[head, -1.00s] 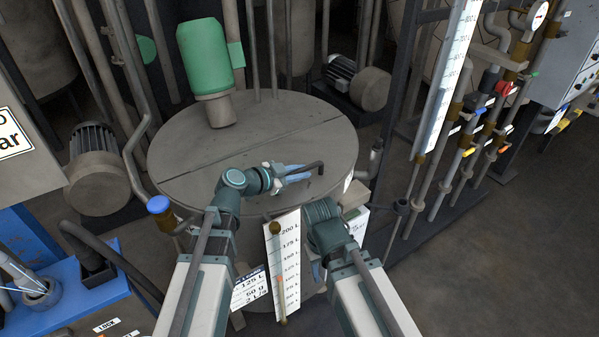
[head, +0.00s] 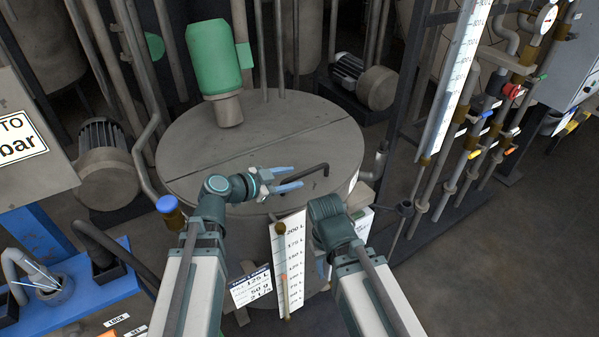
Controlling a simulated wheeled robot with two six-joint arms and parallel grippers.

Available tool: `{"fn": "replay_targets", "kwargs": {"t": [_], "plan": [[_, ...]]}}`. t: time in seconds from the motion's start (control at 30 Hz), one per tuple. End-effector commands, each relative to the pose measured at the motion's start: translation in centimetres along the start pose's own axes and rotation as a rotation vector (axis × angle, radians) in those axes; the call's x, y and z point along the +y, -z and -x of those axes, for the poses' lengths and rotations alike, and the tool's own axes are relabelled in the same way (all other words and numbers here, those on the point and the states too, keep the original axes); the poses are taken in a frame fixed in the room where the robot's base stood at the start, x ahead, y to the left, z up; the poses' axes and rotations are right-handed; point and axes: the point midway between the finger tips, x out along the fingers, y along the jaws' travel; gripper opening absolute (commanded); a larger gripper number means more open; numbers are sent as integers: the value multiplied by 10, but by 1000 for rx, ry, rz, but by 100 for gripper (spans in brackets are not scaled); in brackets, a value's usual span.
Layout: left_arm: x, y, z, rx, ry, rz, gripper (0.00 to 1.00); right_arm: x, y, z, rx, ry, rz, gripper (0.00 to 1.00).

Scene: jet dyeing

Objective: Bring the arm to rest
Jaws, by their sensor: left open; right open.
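My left gripper (head: 290,179) is over the near part of the round grey tank lid (head: 205,145). Its two blue fingers are spread and point right, with nothing between them. A dark bent handle (head: 310,171) on the lid lies just beyond the fingertips; I cannot tell whether they touch it. My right arm (head: 335,228) reaches up from the lower right, in front of the tank beside the level scale. Its wrist is turned away from me. The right gripper's fingers are mostly hidden below and behind the wrist, with a bluish bit (head: 325,267) showing.
A white level scale (head: 290,262) and a label card (head: 252,287) are on the tank front. A green motor (head: 214,58) stands on the lid. A blue-capped valve (head: 167,204) is left of my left arm. Pipes with coloured valves (head: 482,152) stand right. Floor at lower right is clear.

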Motion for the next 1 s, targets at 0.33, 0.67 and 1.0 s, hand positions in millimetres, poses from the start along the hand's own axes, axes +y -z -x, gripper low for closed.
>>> {"fn": "replay_targets", "kwargs": {"t": [0.33,0.67,1.0], "plan": [[0,0,13,0,0,0,50,0,0,4,0,0,0,50],[0,1,13,0,0,0,50,1,0,6,0,0,0,50],[-17,46,32,0,0,0,50,6,-3,57,0,0,0,50]]}}
